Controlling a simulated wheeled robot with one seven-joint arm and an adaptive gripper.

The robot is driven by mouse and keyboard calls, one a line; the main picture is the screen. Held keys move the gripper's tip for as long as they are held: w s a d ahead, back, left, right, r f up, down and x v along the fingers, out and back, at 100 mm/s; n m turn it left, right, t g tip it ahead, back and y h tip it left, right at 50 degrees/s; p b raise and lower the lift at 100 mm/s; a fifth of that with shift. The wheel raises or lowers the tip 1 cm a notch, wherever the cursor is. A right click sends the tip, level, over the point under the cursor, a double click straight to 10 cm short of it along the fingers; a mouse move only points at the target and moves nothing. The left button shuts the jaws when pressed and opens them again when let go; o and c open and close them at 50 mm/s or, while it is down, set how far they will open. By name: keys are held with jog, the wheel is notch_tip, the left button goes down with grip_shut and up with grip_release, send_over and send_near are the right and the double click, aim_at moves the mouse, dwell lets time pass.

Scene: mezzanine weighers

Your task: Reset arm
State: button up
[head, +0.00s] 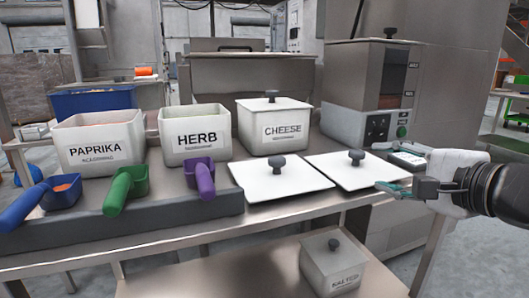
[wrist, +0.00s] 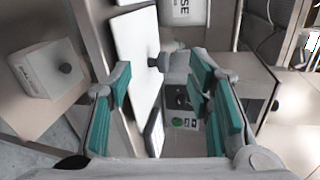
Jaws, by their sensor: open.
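My gripper (head: 388,172) is at the right end of the steel table (head: 270,212), just beyond the two loose white lids. It is open and empty. In the wrist view its teal finger pads (wrist: 160,95) stand wide apart with nothing between them. The near white lid (head: 281,178) and the right white lid (head: 357,170), each with a dark knob, lie flat on the table to the left of my gripper.
Paprika (head: 97,153), herb (head: 196,145) and lidded cheese (head: 274,132) bins stand behind blue (head: 42,197), green (head: 125,187) and purple (head: 200,176) scoops. A lidded salted bin (head: 333,270) sits on the lower shelf. A grey machine (head: 377,90) stands at the back right.

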jog(key=s+a+f+n+g+y, duration=0.1)
jog(key=s+a+f+n+g, duration=0.35)
jog(key=s+a, duration=0.3)
jog(key=s+a+f+n+g+y, duration=0.1)
jog(key=s+a+f+n+g, duration=0.2)
jog(key=s+a+n+g, duration=0.45)
jog(key=s+d+f+n+g+h+p, duration=0.3)
jog(key=s+d+h, duration=0.4)
jog(key=s+d, duration=0.6)
notch_tip(320, 180, up, 38)
jog(key=t+p, duration=0.4)
jog(key=p, duration=3.2)
jog(key=shift+s+a+r+t, duration=0.15)
jog(key=shift+r+t, duration=0.05)
jog(key=shift+t, duration=0.2)
